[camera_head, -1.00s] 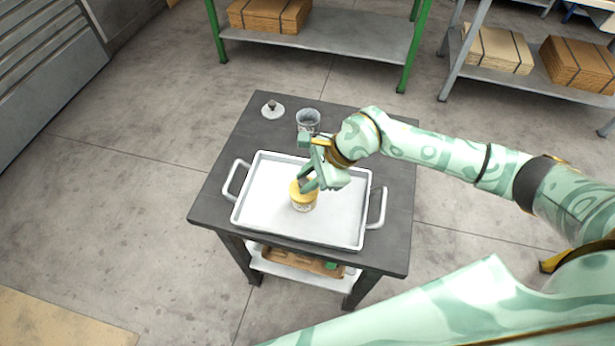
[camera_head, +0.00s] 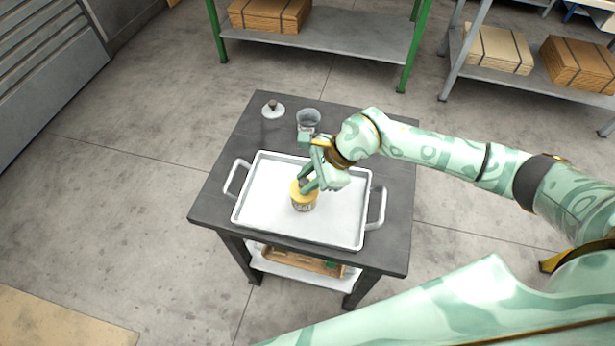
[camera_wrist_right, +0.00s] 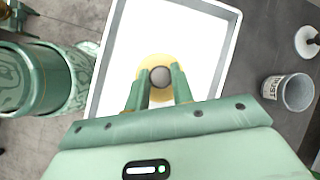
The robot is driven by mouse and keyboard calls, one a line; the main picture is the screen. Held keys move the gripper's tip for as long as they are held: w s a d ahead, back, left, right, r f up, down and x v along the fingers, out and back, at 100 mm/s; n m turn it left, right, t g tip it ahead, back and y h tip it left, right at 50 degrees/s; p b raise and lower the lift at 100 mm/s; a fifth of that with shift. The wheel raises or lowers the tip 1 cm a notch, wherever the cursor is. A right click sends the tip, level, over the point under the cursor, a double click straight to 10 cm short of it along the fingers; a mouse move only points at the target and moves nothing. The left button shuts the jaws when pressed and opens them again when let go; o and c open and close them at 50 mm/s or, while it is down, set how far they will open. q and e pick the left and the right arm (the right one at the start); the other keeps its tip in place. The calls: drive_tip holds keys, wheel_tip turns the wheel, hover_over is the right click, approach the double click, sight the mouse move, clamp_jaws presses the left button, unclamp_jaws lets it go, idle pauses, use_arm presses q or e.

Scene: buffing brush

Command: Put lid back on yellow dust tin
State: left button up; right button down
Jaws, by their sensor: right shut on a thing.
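The yellow lid (camera_head: 299,187) is at the top of the tin (camera_head: 304,205), which stands upright in the white tray (camera_head: 258,215). I cannot tell whether the lid is fully seated or just above the rim. In the right wrist view the yellow lid (camera_wrist_right: 140,68) is a round disc with a dark round knob (camera_wrist_right: 160,77) in its middle. My right gripper (camera_head: 308,186) reaches down from the upper right and is shut on the knob, with one finger on each side. The lid hides the tin's opening. My left gripper is not in view.
A grey labelled tin (camera_head: 308,122) stands open behind the tray on the dark table (camera_head: 225,190). A pale lid with a dark knob (camera_head: 272,109) lies to its left. The tray has raised walls and side handles. Its floor around the yellow-lidded tin is clear.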

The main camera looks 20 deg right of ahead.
idle(0.7)
drive_tip(key=c, duration=0.6)
unclamp_jaws()
drive_tip(key=shift+c, duration=0.2)
drive_tip(key=shift+r+p, duration=2.8)
drive_tip(key=shift+r, duration=0.7)
clamp_jaws()
